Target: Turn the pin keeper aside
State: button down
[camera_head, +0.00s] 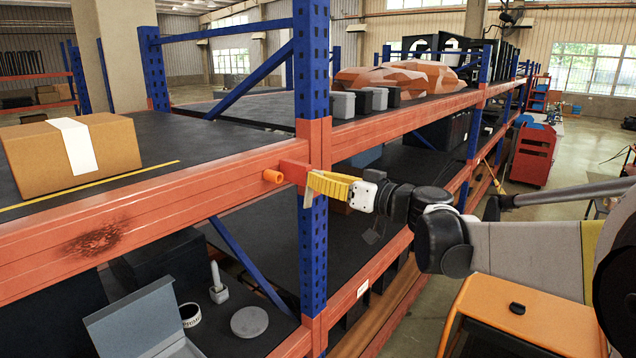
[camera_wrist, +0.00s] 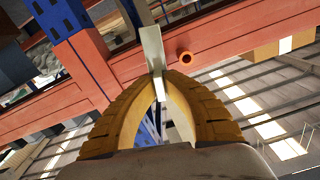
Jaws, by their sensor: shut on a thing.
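The pin keeper is a thin pale metal plate (camera_wrist: 152,46) at the beam end in the wrist view. My gripper (camera_wrist: 158,77) has yellow ribbed fingers whose tips meet on the plate's near end. The orange round pin (camera_head: 272,176) sticks out of the beam just left of the post. In the wrist view the pin (camera_wrist: 185,57) is right of the plate, apart from it and from my fingers.
The orange-red beam (camera_head: 150,202) runs left from the blue post (camera_head: 312,80). A cardboard box (camera_head: 70,152) stands on the left shelf behind it. An orange stool (camera_head: 525,318) stands below my arm. The aisle floor (camera_head: 590,150) at right is mostly open.

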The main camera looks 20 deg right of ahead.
jog(key=shift+n, duration=1.1)
jog(key=shift+r, duration=0.1)
jog(key=c, duration=1.5)
grip_release()
jog(key=shift+w, duration=0.1)
jog(key=v, duration=1.2)
